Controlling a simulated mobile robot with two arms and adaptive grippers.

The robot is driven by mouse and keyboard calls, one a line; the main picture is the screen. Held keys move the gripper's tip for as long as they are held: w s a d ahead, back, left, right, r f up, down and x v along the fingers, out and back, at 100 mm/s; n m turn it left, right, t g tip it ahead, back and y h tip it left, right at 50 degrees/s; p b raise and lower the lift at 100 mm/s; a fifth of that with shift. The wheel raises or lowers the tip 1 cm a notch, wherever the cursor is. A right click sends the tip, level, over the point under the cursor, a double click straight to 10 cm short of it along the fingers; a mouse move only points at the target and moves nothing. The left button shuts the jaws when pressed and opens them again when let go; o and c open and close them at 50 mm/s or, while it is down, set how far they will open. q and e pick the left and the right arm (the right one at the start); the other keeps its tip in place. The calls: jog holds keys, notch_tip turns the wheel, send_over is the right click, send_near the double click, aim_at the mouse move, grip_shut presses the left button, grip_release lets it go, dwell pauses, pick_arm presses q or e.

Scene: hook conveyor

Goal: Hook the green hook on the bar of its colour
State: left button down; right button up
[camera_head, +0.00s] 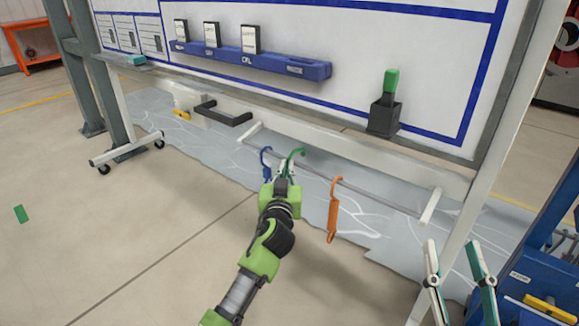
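The green hook (292,157) stands upright at my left gripper (280,173), which appears shut on its lower part. Its curved top overlaps the thin grey bar (385,200) in the picture; I cannot tell whether it touches the bar. A blue hook (266,158) hangs on the bar just left of the gripper. An orange hook (333,212) hangs on it farther right. No colour marking shows on the bar. My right gripper (456,262) is at the lower right, its two fingers wide apart and empty.
A white frame beam (330,150) runs behind the bar. A black bracket (222,113) is left of it. A black box with a green-topped object (390,90) is above right. A blue machine (525,280) stands at right. The floor at left is mostly clear.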

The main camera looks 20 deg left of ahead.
pick_arm(q)
jog(key=s+a+p, duration=0.4)
jog(key=s, duration=0.7)
pick_arm(e)
jog(key=s+d+f+g+h, duration=0.1)
jog(key=s+d+f+g, duration=0.1)
jog(key=f+g, duration=0.3)
jog(key=s+d+f+g+h, duration=0.1)
jog(key=f+g, duration=0.4)
jog(key=f, duration=0.9)
jog(key=shift+s+d+f+g+h, duration=0.15)
jog(key=shift+s+d+g+h, duration=0.2)
jog(key=shift+s+h, duration=0.35)
pick_arm(q)
jog(key=shift+a, duration=0.1)
pick_arm(e)
jog(key=shift+a+f, duration=0.1)
jog(key=shift+f, duration=0.05)
dwell(0.4)
